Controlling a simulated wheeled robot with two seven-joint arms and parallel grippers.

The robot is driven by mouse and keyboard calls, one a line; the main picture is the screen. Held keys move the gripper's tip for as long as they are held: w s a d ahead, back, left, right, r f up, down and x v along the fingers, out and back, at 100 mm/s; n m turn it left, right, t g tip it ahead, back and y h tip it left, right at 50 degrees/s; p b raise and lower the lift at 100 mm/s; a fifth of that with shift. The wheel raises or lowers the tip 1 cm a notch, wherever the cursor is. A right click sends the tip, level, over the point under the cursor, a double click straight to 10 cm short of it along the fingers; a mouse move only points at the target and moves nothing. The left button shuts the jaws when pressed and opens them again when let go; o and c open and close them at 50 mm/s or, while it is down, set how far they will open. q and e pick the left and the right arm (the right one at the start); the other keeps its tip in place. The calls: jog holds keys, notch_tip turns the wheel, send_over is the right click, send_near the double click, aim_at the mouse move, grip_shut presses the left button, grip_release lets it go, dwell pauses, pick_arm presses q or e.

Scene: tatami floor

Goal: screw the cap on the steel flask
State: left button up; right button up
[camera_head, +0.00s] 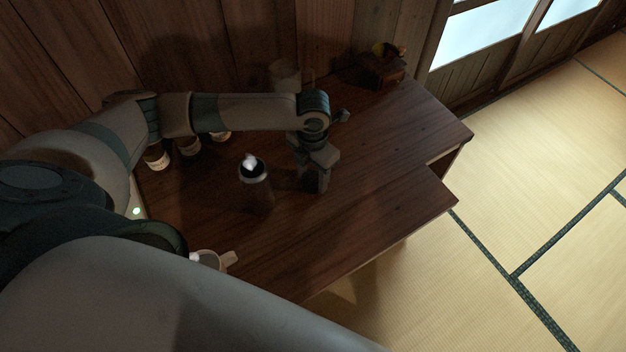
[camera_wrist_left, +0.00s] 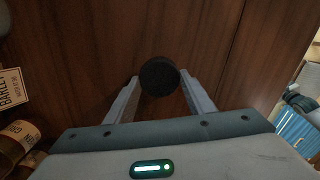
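The steel flask (camera_head: 257,192) stands upright on the dark wooden table, its mouth open with a white wisp above it. My left gripper (camera_head: 323,188) points down just right of the flask, low over the table. In the left wrist view, the round black cap (camera_wrist_left: 160,76) sits between the fingertips of my left gripper (camera_wrist_left: 161,80). Both fingertips appear to touch its sides, so the gripper looks shut on it. My right gripper is out of view.
The table (camera_head: 400,150) has clear wood right of the gripper. A light mug (camera_head: 229,259) stands near the front left. Several labelled jars (camera_head: 157,160) stand behind my left arm. A pale canister (camera_head: 285,75) and a small wooden box (camera_head: 378,72) stand at the back wall.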

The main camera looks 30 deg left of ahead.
aim_at(315, 179)
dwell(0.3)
pick_arm(q)
jog(key=shift+r+b, duration=0.5)
jog(key=shift+r, duration=0.35)
jog(key=shift+w+d+r+b, duration=0.1)
jog(key=shift+r+b, duration=0.2)
jog(key=shift+r, duration=0.3)
jog(key=shift+w+d+r+b, duration=0.1)
jog(key=shift+r+b, duration=0.15)
jog(key=shift+r, duration=0.35)
jog(key=w+d+r+b, duration=0.3)
jog(key=w+d+r, duration=0.4)
jog(key=d, duration=0.1)
jog(key=shift+w+b, duration=0.35)
jog(key=shift+w, duration=0.05)
